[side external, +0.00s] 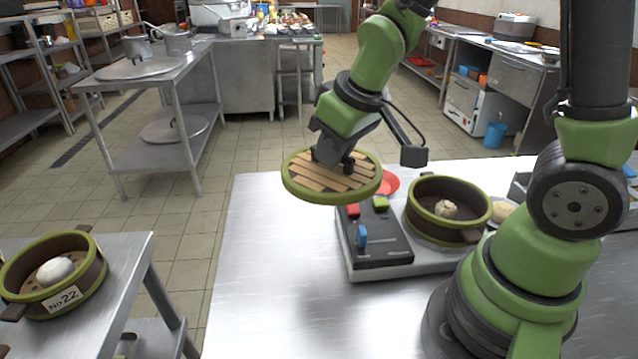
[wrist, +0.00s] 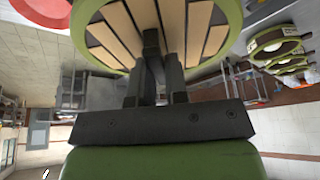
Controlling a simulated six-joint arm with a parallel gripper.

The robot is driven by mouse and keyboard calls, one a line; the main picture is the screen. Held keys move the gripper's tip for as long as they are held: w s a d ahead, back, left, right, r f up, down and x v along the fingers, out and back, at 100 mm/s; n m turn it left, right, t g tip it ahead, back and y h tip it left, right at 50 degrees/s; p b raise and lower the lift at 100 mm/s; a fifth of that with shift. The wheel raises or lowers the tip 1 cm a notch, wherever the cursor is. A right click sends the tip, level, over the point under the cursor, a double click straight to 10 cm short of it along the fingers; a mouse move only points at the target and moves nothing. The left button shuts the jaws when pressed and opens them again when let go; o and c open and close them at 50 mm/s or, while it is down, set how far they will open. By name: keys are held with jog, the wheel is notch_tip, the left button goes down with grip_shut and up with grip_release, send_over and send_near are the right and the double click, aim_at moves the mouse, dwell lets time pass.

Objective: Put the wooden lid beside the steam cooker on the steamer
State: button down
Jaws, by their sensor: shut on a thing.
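The wooden lid (side external: 310,184), round with slats and a green rim, hangs in the air under my gripper (side external: 338,165). My gripper is shut on the lid's dark handle. In the wrist view the lid (wrist: 105,40) fills the top, and my gripper's fingers (wrist: 157,70) close on its middle. The steamer (side external: 450,218), a dark round basket with green rims, is to the right of the lid on the steam cooker (side external: 385,270). The steamer is open on top and a pale bun (side external: 447,209) shows inside. The lid is held higher than the steamer and apart from it.
The cooker's panel has a red, a green and a blue (side external: 361,236) knob. A red plate (side external: 389,184) lies behind it. Another steamer (side external: 88,285) with a bun stands on the separate left table. The metal table (side external: 270,270) is clear left of the cooker.

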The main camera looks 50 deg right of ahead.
notch_tip(320, 180, up, 6)
jog(key=shift+f, duration=0.1)
jog(key=s+d+m+g+h, duration=0.1)
jog(key=s+d+m+g, duration=0.5)
jog(key=m, duration=1)
jog(key=s+d+m+g+h, duration=0.1)
jog(key=s+d+m+g, duration=0.2)
jog(key=s+d+m, duration=1)
jog(key=shift+w+a+f+m, duration=0.4)
jog(key=shift+w+f, duration=0.5)
jog(key=shift+f, duration=1.15)
jog(key=shift+w+a+f+m, duration=0.4)
jog(key=shift+w+f, duration=0.55)
jog(key=shift+f, duration=1.05)
jog(key=shift+w+a+f+m, duration=0.4)
jog(key=shift+w+f, duration=0.5)
jog(key=shift+f, duration=1.15)
jog(key=shift+d+f, duration=0.1)
jog(key=shift+f, duration=0.45)
jog(key=c, duration=1.1)
grip_release()
jog(key=shift+o, duration=0.2)
